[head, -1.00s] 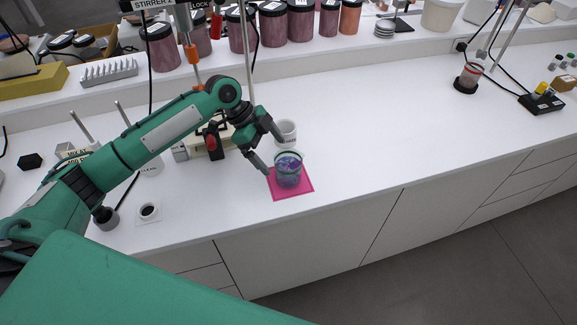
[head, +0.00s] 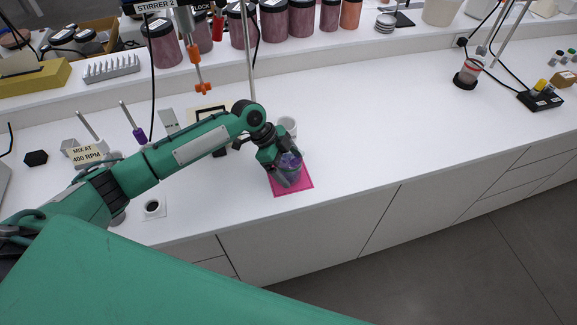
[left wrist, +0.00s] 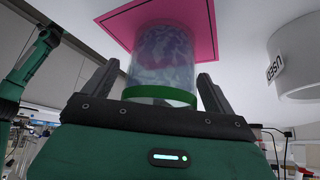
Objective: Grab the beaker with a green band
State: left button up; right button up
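The beaker with a green band (head: 292,178) is clear glass with purple-blue contents. It stands on a pink mat (head: 304,188) near the bench's front edge. In the left wrist view the beaker (left wrist: 160,70) shows its green band on the side near my gripper. My left gripper (head: 284,165) is at the beaker and hides part of it in the head view. In the left wrist view, the fingers of my left gripper (left wrist: 158,82) are spread on either side of the beaker, with narrow gaps showing. My right gripper is not in view.
A white cup (head: 288,124) stands just behind the beaker; its "USED" lettering shows in the left wrist view (left wrist: 296,62). A stirrer (head: 197,70) hangs behind my arm. The bench right of the mat is clear.

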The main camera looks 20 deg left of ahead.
pick_arm(q)
jog(key=c, duration=1.1)
jog(key=shift+w, duration=0.1)
jog(key=shift+c, duration=0.2)
jog(key=shift+r, duration=0.2)
